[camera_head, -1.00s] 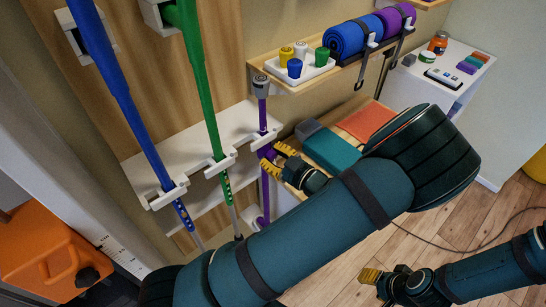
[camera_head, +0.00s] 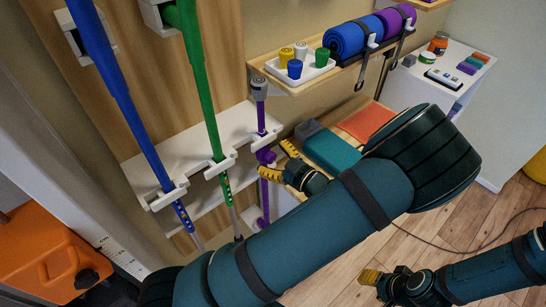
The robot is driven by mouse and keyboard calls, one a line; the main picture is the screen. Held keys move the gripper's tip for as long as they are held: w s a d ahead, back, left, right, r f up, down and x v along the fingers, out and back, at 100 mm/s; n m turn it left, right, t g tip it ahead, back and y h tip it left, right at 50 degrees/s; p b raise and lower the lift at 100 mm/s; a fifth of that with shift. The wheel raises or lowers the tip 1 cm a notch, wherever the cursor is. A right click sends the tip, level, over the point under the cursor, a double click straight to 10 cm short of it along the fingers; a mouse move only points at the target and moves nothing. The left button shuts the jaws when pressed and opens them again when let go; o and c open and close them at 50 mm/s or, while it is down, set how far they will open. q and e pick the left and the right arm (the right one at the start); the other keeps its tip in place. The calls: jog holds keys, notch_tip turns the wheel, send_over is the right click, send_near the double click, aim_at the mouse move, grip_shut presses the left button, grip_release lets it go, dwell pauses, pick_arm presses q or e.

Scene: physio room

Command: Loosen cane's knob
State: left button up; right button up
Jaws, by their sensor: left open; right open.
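The purple cane (camera_head: 261,118) stands upright at the wall rack, with a grey top just below the upper shelf. Its purple knob (camera_head: 266,156) sticks out at mid-height. My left gripper (camera_head: 280,161) is open right beside the knob, its yellow fingertips just to the right of and below it. Nothing shows between the fingers, and I cannot tell whether the lower finger touches the cane. The cane shaft is partly hidden behind the lower finger. My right gripper (camera_head: 372,281) is open and empty above the floor at the lower right.
A blue cane (camera_head: 125,100) and a green cane (camera_head: 199,80) stand left in the white rack (camera_head: 150,168). The shelf above holds a white tray (camera_head: 301,77) and rolled mats (camera_head: 347,39). A teal block (camera_head: 330,153) lies behind my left gripper.

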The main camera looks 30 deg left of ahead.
pick_arm(q)
jog(key=v, duration=1.1)
jog(key=shift+d, duration=0.35)
